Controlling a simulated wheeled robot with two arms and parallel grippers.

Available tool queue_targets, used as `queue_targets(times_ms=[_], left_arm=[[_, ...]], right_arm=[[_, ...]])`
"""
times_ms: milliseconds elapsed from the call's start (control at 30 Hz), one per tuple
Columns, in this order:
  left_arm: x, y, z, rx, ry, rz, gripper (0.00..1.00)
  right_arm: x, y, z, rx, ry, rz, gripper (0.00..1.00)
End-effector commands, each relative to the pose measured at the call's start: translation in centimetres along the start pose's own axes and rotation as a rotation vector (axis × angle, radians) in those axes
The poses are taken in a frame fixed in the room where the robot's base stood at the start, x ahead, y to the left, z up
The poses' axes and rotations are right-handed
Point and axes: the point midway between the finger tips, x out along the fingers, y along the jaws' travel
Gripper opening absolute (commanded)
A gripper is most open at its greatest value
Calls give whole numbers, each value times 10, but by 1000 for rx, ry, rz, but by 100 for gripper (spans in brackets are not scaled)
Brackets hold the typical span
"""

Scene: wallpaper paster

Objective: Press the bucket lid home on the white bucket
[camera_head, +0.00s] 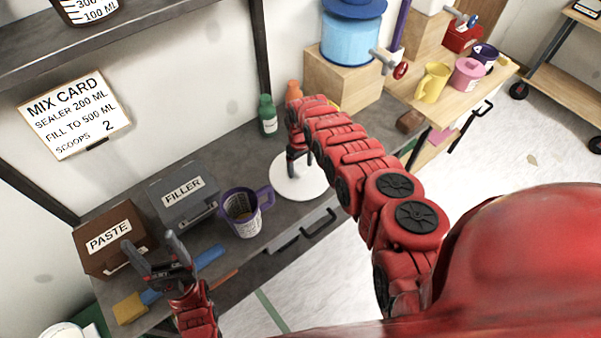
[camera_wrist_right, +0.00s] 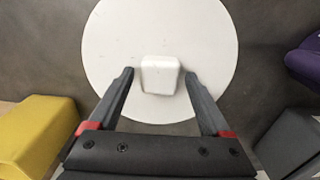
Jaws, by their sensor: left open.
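The bucket lid (camera_head: 298,182) is a flat white disc on the grey bench, right of the purple jug. In the right wrist view the lid (camera_wrist_right: 205,40) has a square white knob (camera_wrist_right: 160,74) at its middle. My right gripper (camera_wrist_right: 158,76) is open, pointing down over the lid, with its fingers on either side of the knob and gaps showing. In the head view the right gripper (camera_head: 293,163) partly covers the lid. My left gripper (camera_head: 150,252) is open and empty near the paste box. A white round top (camera_head: 62,331), cut off at the lower left, may be the bucket.
The brown paste box (camera_head: 108,238), grey filler box (camera_head: 183,192) and purple measuring jug (camera_head: 243,212) stand along the bench. A brush (camera_head: 130,307) lies at its front left. Green (camera_head: 267,115) and orange (camera_head: 293,92) bottles stand behind the lid.

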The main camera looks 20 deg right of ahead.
Motion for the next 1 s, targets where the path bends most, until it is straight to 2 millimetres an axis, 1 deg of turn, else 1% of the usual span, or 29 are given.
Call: queue_targets(times_ms=[33,67,100,267,400,433,767,1000], left_arm=[[0,0,0,0,0,0,72],[0,0,0,0,0,0,72],[0,0,0,0,0,0,72],[0,0,0,0,0,0,72],[0,0,0,0,0,0,72],[0,0,0,0,0,0,72],[0,0,0,0,0,0,72],[4,0,-1,0,0,0,72]], right_arm=[[0,0,0,0,0,0,71],[0,0,0,0,0,0,66],[0,0,0,0,0,0,58],[0,0,0,0,0,0,30],[0,0,0,0,0,0,4],[0,0,0,0,0,0,0],[-2,0,-1,0,1,0,0],[-17,0,0,1,-2,-4,0]])
